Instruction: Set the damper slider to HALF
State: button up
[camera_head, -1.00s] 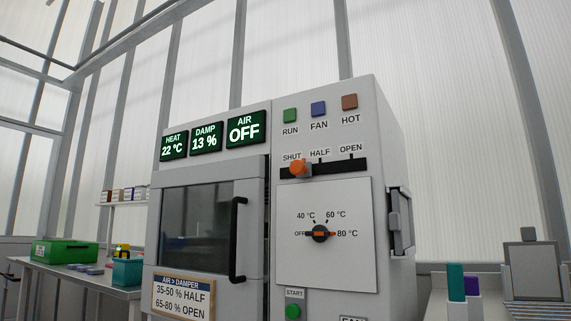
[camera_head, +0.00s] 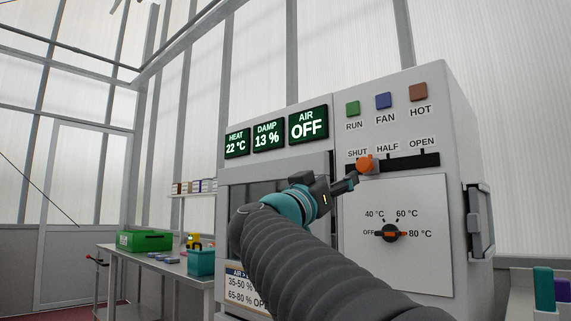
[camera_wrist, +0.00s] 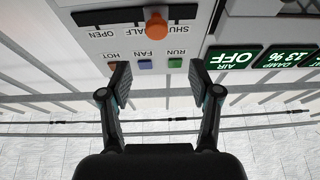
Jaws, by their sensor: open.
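My gripper (camera_head: 345,185) is just left of and slightly below the knob in the head view. In the wrist view, which is upside down, my gripper (camera_wrist: 159,82) has its two fingers spread with nothing between them. The knob (camera_wrist: 156,25) shows beyond the fingertips, roughly in line with the gap. No contact with the knob is visible.
The AIR display (camera_head: 308,124) reads OFF. My arm covers much of the oven door. A bench with a green box (camera_head: 145,240) stands at left.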

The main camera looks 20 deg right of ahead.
aim_at(362, 165)
jog(key=shift+g, duration=0.4)
jog(key=p+x, duration=0.1)
jog(key=x, duration=1.3)
jog(key=shift+s+r+p, duration=0.1)
jog(key=shift+p, duration=0.3)
grip_shut()
